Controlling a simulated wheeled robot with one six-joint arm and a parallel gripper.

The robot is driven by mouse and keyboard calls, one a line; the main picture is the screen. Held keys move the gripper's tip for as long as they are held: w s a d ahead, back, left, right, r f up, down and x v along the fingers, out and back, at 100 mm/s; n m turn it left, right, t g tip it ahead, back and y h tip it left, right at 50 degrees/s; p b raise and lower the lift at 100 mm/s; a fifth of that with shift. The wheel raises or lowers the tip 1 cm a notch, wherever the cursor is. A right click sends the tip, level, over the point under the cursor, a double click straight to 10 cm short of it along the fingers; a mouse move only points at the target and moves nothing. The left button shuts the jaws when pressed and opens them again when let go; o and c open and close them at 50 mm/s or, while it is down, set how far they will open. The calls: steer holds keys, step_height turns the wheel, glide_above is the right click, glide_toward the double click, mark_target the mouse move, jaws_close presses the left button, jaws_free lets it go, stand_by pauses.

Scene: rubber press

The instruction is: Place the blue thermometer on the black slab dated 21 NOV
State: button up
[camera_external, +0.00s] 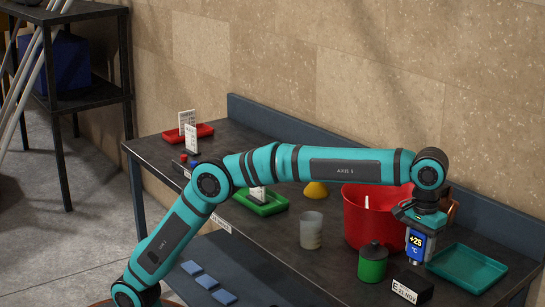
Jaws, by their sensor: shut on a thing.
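The blue thermometer (416,244) hangs upright below my gripper (420,218), with its display reading +25 °C. My gripper is shut on its upper part. A small black slab (422,286) lies on the table's front right, below the thermometer and apart from it. Its white front label shows an E and a date in NOV; the day number looks like 23 but is too small to be sure. No label clearly reading 21 NOV shows. My gripper hides part of what stands behind it.
The red bucket (363,220) stands left of the thermometer, close to my arm. A green jar (372,266) stands left of the slab, and a teal tray (467,269) lies to its right. A translucent cup (311,231), a yellow cone (316,190) and a green tray (275,208) are farther left.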

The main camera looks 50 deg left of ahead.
steer(key=shift+f, duration=2.8)
steer(key=shift+f, duration=0.1)
steer(key=o, duration=1.2)
step_height(320, 180, up, 12)
steer(key=shift+r, duration=0.1)
